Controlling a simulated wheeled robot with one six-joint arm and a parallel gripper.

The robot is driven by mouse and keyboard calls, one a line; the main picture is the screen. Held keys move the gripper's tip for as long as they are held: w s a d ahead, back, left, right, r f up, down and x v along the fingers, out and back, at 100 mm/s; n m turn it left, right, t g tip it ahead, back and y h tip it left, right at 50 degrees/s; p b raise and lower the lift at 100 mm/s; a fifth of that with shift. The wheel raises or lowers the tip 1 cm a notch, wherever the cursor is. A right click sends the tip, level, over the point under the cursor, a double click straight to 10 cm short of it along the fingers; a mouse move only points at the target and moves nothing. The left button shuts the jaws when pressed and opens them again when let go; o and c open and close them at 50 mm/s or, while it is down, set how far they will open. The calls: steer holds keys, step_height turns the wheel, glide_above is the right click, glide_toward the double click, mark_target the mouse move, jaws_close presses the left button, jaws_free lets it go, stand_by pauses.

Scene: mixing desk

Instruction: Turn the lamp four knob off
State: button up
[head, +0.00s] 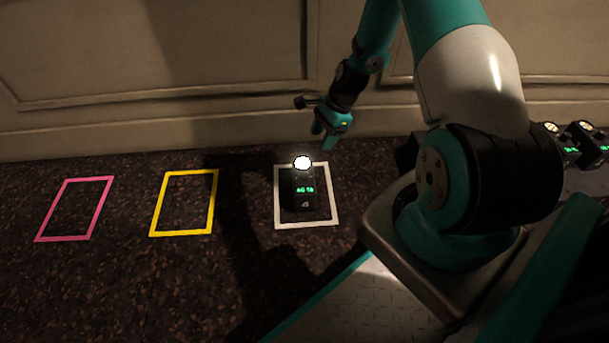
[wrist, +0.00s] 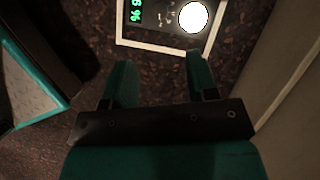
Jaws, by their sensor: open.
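A small black box (head: 303,192) stands inside the white floor outline, with a brightly lit round white top (head: 302,162) and green display characters. A small mark on its front may be a 4, but it is too small to be sure. The box shows at the top of the wrist view (wrist: 160,30), with its glowing disc (wrist: 193,17) near the right. My gripper (head: 327,142) is beyond the box and slightly to its right, apart from it. In the wrist view its fingers (wrist: 160,75) are spread and empty.
The white outline (head: 336,200) surrounds the box. A yellow outline (head: 212,202) and a pink outline (head: 98,208) to the left are empty. More black boxes with round tops (head: 586,128) stand at the far right. A panelled wall (head: 150,125) runs behind.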

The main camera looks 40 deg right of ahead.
mark_target(304, 173)
steer(key=b+x, duration=0.7)
steer(key=x, duration=0.7)
steer(key=shift+c, duration=0.5)
steer(key=c, duration=0.8)
